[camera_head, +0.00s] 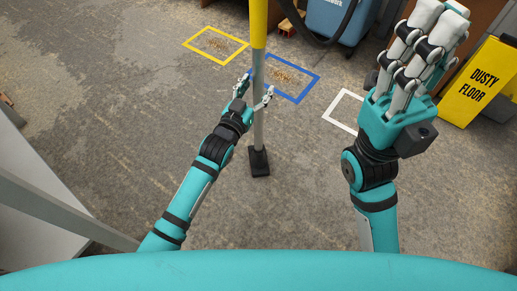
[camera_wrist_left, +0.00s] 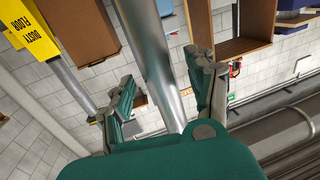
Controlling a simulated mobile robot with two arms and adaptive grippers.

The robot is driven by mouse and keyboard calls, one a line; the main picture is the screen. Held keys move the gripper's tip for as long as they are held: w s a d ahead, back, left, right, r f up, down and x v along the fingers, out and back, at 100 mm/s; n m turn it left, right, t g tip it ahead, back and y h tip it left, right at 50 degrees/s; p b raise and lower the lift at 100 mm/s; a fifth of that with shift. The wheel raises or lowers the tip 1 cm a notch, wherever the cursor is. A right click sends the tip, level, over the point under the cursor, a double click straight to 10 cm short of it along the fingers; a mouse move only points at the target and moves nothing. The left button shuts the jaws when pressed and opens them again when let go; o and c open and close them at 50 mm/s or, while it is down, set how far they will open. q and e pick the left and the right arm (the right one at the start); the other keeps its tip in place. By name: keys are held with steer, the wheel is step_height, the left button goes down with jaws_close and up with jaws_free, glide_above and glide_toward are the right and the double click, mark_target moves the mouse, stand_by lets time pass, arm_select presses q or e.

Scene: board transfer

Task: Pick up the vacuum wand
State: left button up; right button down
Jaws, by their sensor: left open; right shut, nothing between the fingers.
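The vacuum wand (camera_head: 259,115) stands upright, with a yellow upper part, a grey metal tube and a black foot on the floor. Its top runs out of the head view. My left gripper (camera_head: 257,87) is open beside the tube below the yellow part, with its fingers on either side. In the left wrist view the shiny tube (camera_wrist_left: 160,65) passes between the spread fingers of my left gripper (camera_wrist_left: 165,98). I cannot tell whether a finger touches it. My right gripper (camera_head: 440,20) is shut and empty, raised at the upper right.
A blue vacuum body (camera_head: 332,18) with a black hose stands at the top. A yellow "DUSTY FLOOR" sign (camera_head: 482,82) stands at the right. Yellow (camera_head: 190,42), blue (camera_head: 309,88) and white (camera_head: 340,124) outlined squares mark the floor. A grey panel (camera_head: 40,215) is at lower left.

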arm_select(q)
steer(key=shift+x, duration=0.85)
steer(key=shift+c, duration=0.4)
jaws_close()
steer(key=shift+r, duration=0.1)
